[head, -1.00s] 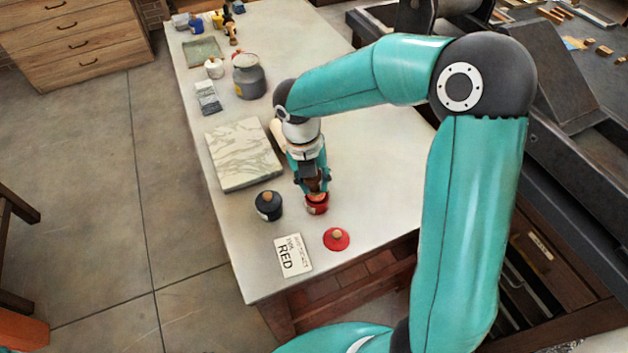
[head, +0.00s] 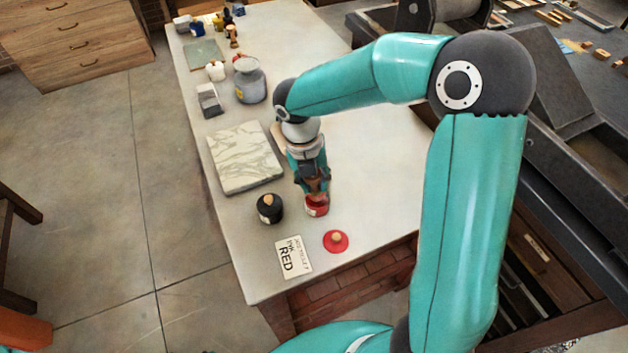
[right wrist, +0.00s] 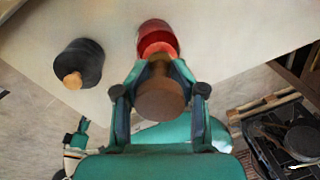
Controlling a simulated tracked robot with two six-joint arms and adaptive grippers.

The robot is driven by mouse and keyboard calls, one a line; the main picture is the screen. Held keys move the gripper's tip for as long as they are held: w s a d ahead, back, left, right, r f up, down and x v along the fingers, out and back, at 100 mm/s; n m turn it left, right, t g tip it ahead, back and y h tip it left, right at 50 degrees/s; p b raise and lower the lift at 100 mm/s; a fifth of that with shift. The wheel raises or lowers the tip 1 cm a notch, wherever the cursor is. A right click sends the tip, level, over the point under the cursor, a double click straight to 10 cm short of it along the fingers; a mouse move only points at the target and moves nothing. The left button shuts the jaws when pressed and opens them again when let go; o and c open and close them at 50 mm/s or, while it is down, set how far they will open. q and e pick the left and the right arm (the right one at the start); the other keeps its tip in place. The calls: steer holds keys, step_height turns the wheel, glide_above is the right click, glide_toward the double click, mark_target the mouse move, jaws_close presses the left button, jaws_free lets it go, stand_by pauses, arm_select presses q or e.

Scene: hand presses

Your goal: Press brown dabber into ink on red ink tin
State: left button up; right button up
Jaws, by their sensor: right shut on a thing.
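The red ink tin (head: 317,208) stands open on the pale table, below my right gripper (head: 314,190). In the right wrist view the tin (right wrist: 156,32) shows its red side and a lighter orange-red face. My right gripper (right wrist: 160,92) is shut on the brown dabber (right wrist: 160,100), which points at the tin. The dabber's far end meets the tin's opening in the picture; the exact contact is hidden.
A black tin (head: 270,208) with a wooden knob stands left of the red tin. A card reading RED (head: 293,256) lies near the front edge. A marbled slab (head: 244,158) and a grey jar (head: 250,82) are farther back. The table's right middle is clear.

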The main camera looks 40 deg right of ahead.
steer(key=shift+r+p, duration=2.3)
steer(key=shift+r, duration=0.45)
